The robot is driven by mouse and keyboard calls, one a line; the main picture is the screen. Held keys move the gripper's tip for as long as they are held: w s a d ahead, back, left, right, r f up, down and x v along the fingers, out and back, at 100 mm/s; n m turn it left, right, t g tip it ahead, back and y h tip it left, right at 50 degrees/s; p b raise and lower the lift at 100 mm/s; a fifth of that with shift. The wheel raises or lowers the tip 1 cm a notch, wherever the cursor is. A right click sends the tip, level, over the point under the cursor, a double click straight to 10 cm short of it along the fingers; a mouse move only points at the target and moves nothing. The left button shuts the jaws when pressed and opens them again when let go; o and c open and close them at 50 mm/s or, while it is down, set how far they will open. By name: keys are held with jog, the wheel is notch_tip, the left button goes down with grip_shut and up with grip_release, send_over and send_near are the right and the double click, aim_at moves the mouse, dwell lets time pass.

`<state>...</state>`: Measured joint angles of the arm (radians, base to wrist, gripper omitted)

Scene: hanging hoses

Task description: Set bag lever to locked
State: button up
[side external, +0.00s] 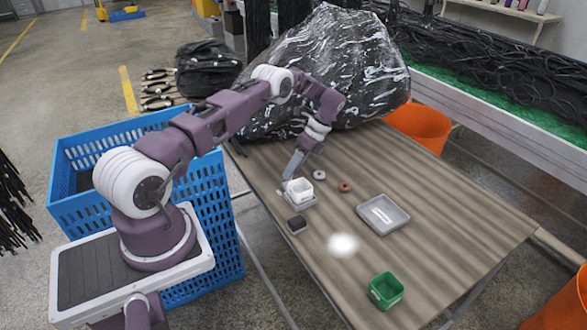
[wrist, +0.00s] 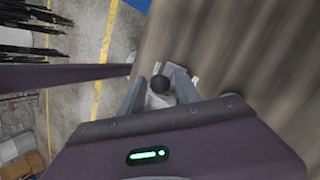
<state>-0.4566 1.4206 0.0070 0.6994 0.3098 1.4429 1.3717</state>
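In the wrist view, a round black knob (wrist: 159,84) shows between the fingers of my gripper (wrist: 156,78), with pale grey and white parts around and below it. The fingers stand apart, and I cannot tell whether either touches the knob. In the side view, my gripper (side external: 285,186) points down at a small white, box-like piece on a grey base (side external: 300,191) near the table's left edge. No lever handle or locked marking can be made out there. A large black plastic bag (side external: 320,70) with shiny folds sits at the table's far end.
A blue crate (side external: 215,215) stands left; an orange bin (side external: 420,125) stands behind right.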

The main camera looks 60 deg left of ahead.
dwell(0.3)
jog(key=v, duration=0.7)
jog(key=shift+c, duration=0.3)
